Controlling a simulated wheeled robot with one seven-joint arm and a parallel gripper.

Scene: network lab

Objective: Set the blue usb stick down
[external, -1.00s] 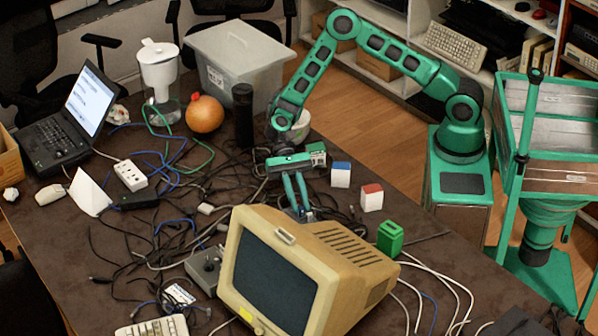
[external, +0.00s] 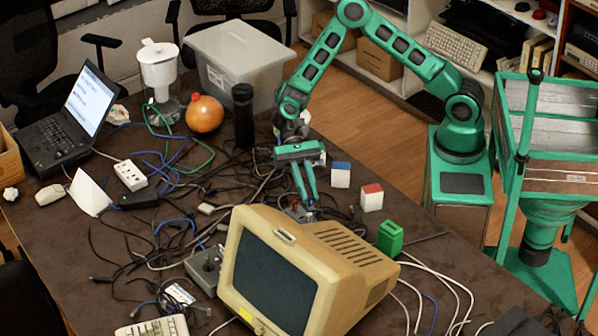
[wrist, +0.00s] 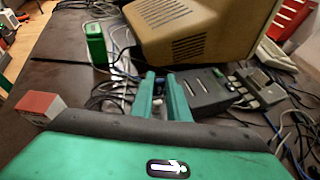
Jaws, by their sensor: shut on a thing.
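My gripper (external: 307,205) points down over the cable-strewn table (external: 75,235), just behind the beige monitor (external: 350,250). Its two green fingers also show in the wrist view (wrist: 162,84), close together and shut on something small. The blue usb stick is not clearly visible in either view; the thing held is mostly hidden by the fingers. The fingertips are low, near dark cables, but I cannot tell whether they or the held thing touch anything.
A blue-white box (external: 341,175), a red-white box (external: 372,198) and a green box (external: 390,238) stand to the right. A dark device with ports (wrist: 205,92) lies by the fingers in the wrist view. Cables cover much of the table; bare table shows at its right.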

